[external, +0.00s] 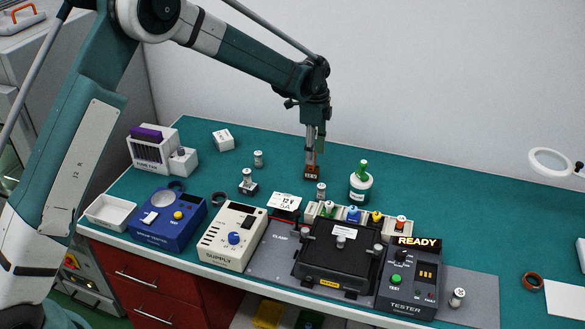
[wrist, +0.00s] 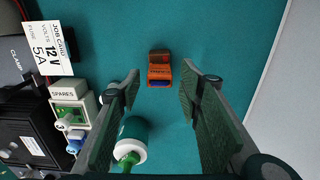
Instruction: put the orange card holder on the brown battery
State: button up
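A small orange block (wrist: 160,74), which looks like the orange card holder, lies on the green bench top, with a dark brown part (wrist: 160,56) against its far end and a blue strip at its near end. I cannot tell whether the brown part belongs to it or is the brown battery. In the external view the orange-brown block (external: 311,174) is directly below my gripper (external: 313,160). In the wrist view my gripper's two green-padded fingers are spread wide with nothing between the pads. The block shows in the gap beyond their tips. No other brown battery is clearly identifiable.
A job card (external: 285,201), spares bins (external: 376,224), clamp (external: 336,256) and tester (external: 408,282) line the front.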

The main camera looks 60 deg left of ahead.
notch_tip(320, 180, up, 9)
jog(key=shift+f, duration=0.2)
dwell(0.7)
jog(key=shift+d+r, duration=0.1)
jog(key=s+d+r+n+t, duration=0.2)
jog(key=s+d+r, duration=0.6)
jog(key=d+r, duration=0.4)
jog(key=s+d+r+n+t, duration=0.1)
jog(key=s+d+r+n, duration=0.1)
jog(key=s+d+r, duration=0.95)
jog(key=s+d+n+t, duration=0.2)
jog(key=s+d, duration=0.9)
jog(key=d, duration=0.2)
jog(key=s+d+f+n+t, duration=0.1)
jog(key=s+d+f, duration=0.2)
jog(key=s, duration=0.4)
jog(key=s+d+f+n+t, duration=0.1)
jog(key=s+d, duration=0.3)
jog(key=s, duration=0.4)
jog(key=shift+d+f+n, duration=0.2)
jog(key=shift+f+n, duration=0.3)
jog(key=shift+f, duration=0.4)
